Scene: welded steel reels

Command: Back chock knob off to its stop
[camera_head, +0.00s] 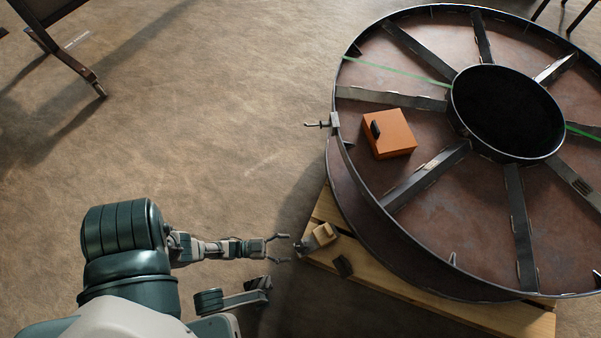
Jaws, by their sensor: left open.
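A tan chock block (320,237) sits on the wooden pallet at the lower left of the big reel. A small dark knob (299,248) sticks out of its left side. My left gripper (282,249) is open, its two fingers spread and pointing right at the knob. The knob lies at or just beyond the fingertips, with nothing held; whether a finger touches it I cannot tell.
The steel reel (429,233) lies flat on the pallet (400,286). An orange box (394,139) rests between its spokes. A clamp (332,123) grips its left rim. A dark block (343,266) sits near the chock. Open floor lies to the left.

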